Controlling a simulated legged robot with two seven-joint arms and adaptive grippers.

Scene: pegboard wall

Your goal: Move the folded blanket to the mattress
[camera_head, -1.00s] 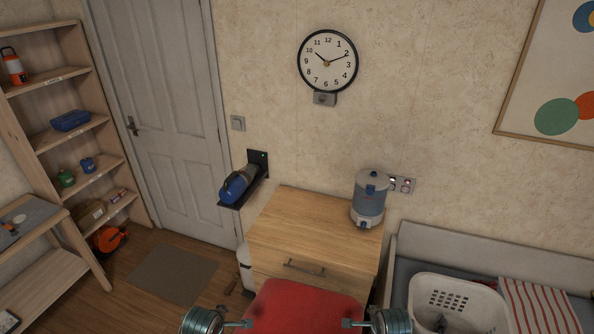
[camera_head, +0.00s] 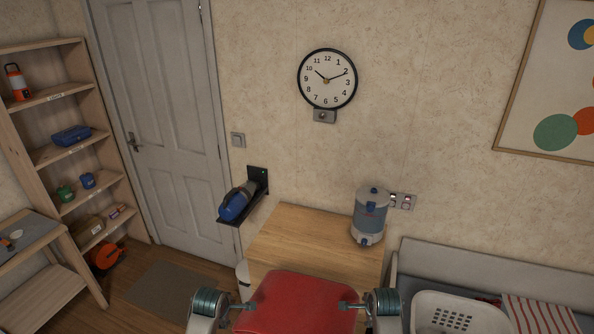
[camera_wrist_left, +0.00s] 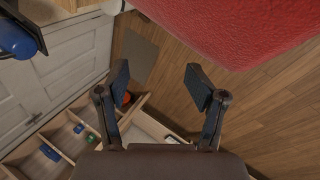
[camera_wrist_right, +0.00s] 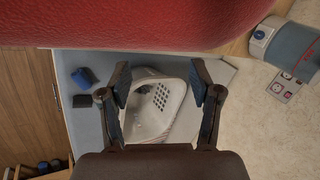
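A red, soft-looking bundle, apparently the folded blanket (camera_head: 300,302), is at the bottom middle of the head view, between my two wrists. Its near part is cut off. Its red surface also fills the top of the left wrist view (camera_wrist_left: 235,25) and of the right wrist view (camera_wrist_right: 150,22). My left gripper (camera_wrist_left: 157,75) has its fingers apart with nothing between them. My right gripper (camera_wrist_right: 160,75) is also open and empty. The bundle lies beside both grippers, seemingly between the arms; contact is unclear. The mattress (camera_head: 440,272), grey-blue, is at the lower right.
On the mattress are a white basket (camera_head: 455,314) and a red-and-white striped cloth (camera_head: 540,316). A wooden dresser (camera_head: 315,240) with a water dispenser (camera_head: 369,216) stands ahead. A wall bracket (camera_head: 258,190) holds a blue item. Shelves (camera_head: 60,155) stand at the left.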

